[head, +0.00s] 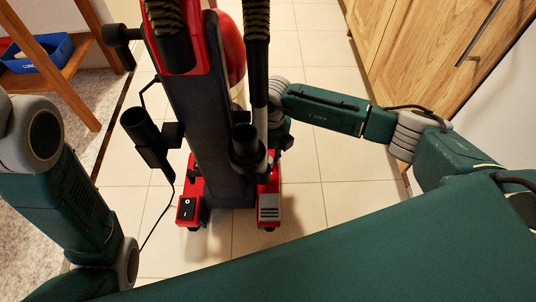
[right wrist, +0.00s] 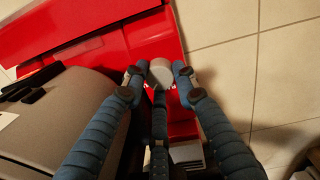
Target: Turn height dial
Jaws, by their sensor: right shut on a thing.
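A red and dark grey upright vacuum cleaner (head: 222,150) stands on the tiles in the middle of the head view. In the right wrist view a small round grey height dial (right wrist: 160,70) sits on the red vacuum base (right wrist: 90,45). My right gripper (right wrist: 159,78) is shut on the dial, with blue ribbed fingers on its left and right sides and a third finger below it. In the head view my right arm reaches behind the vacuum, which hides the gripper. My left arm is at the left edge; its gripper is out of view.
A black on/off switch (head: 187,208) and a grey vent (head: 269,207) are on the vacuum's base. A wooden cabinet (head: 430,50) stands at right. A wooden rack (head: 70,75) with a blue bin (head: 38,53) is at left. Tiles (head: 320,200) at right are clear.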

